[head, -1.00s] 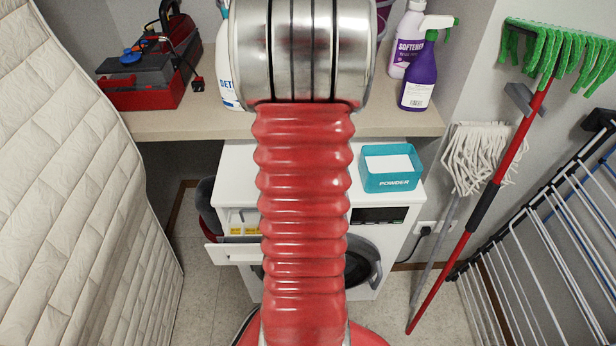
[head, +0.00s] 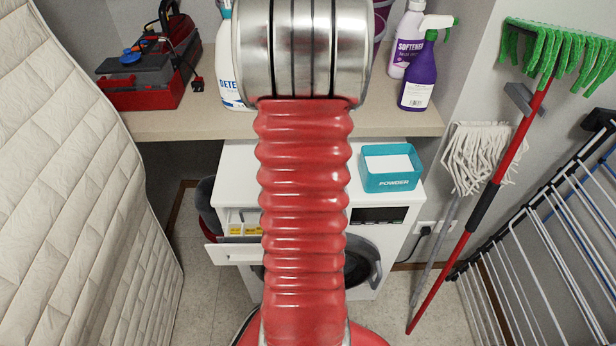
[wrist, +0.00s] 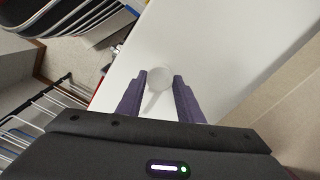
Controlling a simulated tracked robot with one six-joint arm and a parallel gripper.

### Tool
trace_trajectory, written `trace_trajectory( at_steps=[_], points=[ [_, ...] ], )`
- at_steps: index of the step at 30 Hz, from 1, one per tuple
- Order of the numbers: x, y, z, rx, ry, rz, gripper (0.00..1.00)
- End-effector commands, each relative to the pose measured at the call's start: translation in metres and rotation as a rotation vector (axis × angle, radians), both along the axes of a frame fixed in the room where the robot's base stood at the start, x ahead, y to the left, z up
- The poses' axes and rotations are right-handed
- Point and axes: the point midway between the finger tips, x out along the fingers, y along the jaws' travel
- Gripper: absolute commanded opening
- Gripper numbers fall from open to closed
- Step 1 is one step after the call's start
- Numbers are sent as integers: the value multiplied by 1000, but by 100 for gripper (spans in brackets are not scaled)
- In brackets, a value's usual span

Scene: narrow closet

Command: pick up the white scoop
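The white scoop (wrist: 158,77) lies on the white top of the washing machine in the wrist view. Its round bowl is toward the top and its handle points down toward my gripper. My gripper (wrist: 160,84) is open, with one purple finger on each side of the scoop in the picture. I cannot tell how high the fingers are above the surface. In the head view my arm hides the scoop and the gripper. The washing machine (head: 236,178) stands below the shelf there.
A teal powder box (head: 390,180) stands on the washing machine's right side. The shelf (head: 190,124) above holds a toolbox (head: 150,75), a detergent bottle (head: 228,65) and a purple spray bottle (head: 418,85). Mops (head: 480,160) and a drying rack (head: 545,230) stand right.

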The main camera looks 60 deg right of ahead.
Motion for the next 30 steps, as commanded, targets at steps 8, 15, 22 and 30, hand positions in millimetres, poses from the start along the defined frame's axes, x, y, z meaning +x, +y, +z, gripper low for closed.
trace_trajectory(
  at_steps=[8,15,22,30],
  points=[
    [0,0,0,0,0,0,13],
    [0,0,0,0,0,0,8],
    [0,0,9,-2,-1,0,8],
    [0,-1,49,-3,-1,0,8]
  ],
)
